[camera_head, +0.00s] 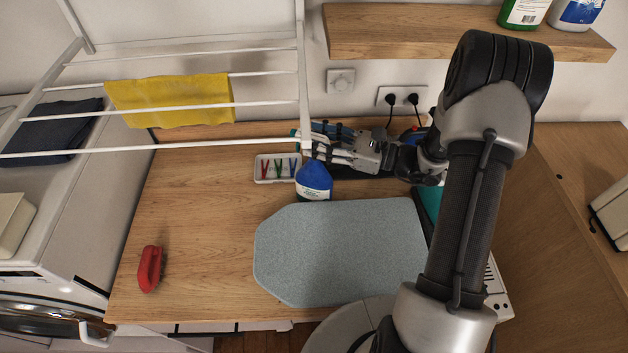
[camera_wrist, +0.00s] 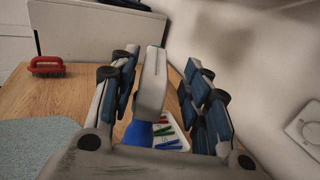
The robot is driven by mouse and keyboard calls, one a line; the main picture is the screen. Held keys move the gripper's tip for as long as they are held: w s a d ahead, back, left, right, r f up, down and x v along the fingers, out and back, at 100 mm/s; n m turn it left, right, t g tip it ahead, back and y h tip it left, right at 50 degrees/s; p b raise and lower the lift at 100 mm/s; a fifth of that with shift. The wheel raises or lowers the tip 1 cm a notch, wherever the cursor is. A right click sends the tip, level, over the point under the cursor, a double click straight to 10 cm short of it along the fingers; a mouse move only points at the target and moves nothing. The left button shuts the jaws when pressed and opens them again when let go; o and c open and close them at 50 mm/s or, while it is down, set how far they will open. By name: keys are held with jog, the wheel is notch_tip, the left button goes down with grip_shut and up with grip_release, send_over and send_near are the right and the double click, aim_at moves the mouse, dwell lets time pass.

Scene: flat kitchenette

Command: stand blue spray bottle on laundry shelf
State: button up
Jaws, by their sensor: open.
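The blue spray bottle (camera_head: 314,182) stands upright on the wooden counter, behind the grey ironing pad. In the wrist view its white spray head (camera_wrist: 152,85) lies between my fingers, with the blue body (camera_wrist: 137,133) below. My gripper (camera_head: 306,144) is open around the bottle's head; both fingers (camera_wrist: 160,72) show a gap to it. The wooden wall shelf (camera_head: 420,38) is at the upper right, above the gripper.
A green bottle (camera_head: 522,12) and a blue-labelled bottle (camera_head: 577,12) stand at the shelf's right; its left is bare. A white drying rack (camera_head: 303,70) with a yellow cloth (camera_head: 170,100) reaches close to the gripper. A peg tray (camera_head: 262,178), ironing pad (camera_head: 340,250) and red brush (camera_head: 150,268) lie on the counter.

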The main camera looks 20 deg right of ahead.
aim_at(298, 135)
jog(key=x, duration=0.4)
jog(key=shift+s+a+r, duration=0.1)
jog(key=shift+s+a, duration=0.1)
jog(key=shift+a, duration=0.35)
jog(key=shift+w+a, duration=0.15)
jog(key=shift+w, duration=0.05)
jog(key=shift+c, duration=0.2)
grip_shut()
jog(key=shift+r, duration=0.1)
